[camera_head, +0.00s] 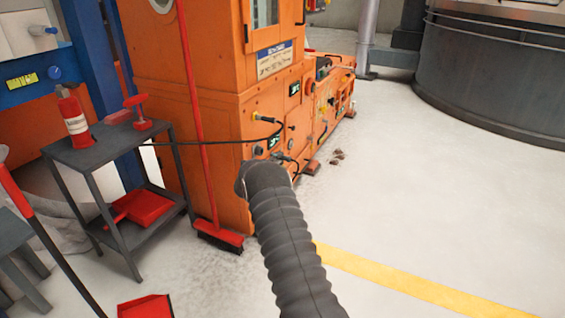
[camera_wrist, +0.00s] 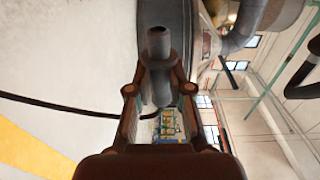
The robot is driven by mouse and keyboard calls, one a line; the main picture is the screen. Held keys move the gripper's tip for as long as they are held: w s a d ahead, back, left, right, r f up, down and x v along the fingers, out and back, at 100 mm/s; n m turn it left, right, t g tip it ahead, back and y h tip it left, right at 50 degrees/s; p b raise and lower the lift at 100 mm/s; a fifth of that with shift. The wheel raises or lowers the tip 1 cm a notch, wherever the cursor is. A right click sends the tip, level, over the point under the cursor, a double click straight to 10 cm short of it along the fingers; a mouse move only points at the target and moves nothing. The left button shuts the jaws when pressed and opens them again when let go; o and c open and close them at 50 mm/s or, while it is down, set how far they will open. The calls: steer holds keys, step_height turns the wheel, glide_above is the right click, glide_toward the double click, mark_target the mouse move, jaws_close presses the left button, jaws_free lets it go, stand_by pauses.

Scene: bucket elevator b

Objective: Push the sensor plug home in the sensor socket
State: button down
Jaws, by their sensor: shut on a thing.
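My gripper (camera_wrist: 160,72) is shut on a grey cylindrical plug (camera_wrist: 159,42), which I take for the sensor plug. The plug sits between the two fingers, its round end pointing away from them in the wrist view. In the head view my ribbed dark arm reaches toward the lower orange panel and hides the gripper and held plug. On that panel are a dark round fitting (camera_head: 258,151), a small green display (camera_head: 273,142) and a dark connector with a black cable (camera_head: 286,158). I cannot tell which fitting is the sensor socket, or whether the plug touches one.
The orange elevator housing (camera_head: 225,130) stands close ahead. A red broom (camera_head: 219,236) leans there. A grey stand (camera_head: 90,150) holds an extinguisher (camera_head: 74,120).

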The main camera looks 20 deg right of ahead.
steer(key=shift+w+a+b, duration=0.4)
steer(key=shift+w+a, duration=0.55)
steer(key=shift+w, duration=0.3)
steer(key=shift+w+a+b, duration=0.75)
steer(key=shift+w+a, duration=0.3)
steer(key=shift+w, duration=0.3)
stand_by(1.7)
steer(key=c, duration=1)
jaws_free()
steer(key=v, duration=1.2)
